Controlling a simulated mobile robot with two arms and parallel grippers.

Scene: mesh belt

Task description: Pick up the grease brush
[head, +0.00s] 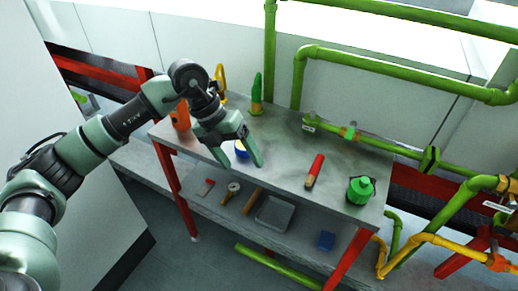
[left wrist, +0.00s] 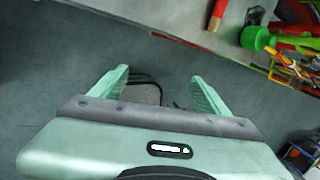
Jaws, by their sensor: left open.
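A short red-handled piece (head: 315,170) with a tan end lies on the grey bench top, right of its middle; it looks like the grease brush. In the left wrist view a red piece (left wrist: 217,14) shows at the top edge, partly cut off. My left gripper (head: 244,163) is open in the head view, over the bench's left half, to the left of the red-handled piece and apart from it. In the wrist view its fingers (left wrist: 158,75) are spread with nothing held between them. My right gripper is not in view.
A green upright item (head: 256,95) and an orange one (head: 180,117) stand behind. Green pipes (head: 375,67) run along the back.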

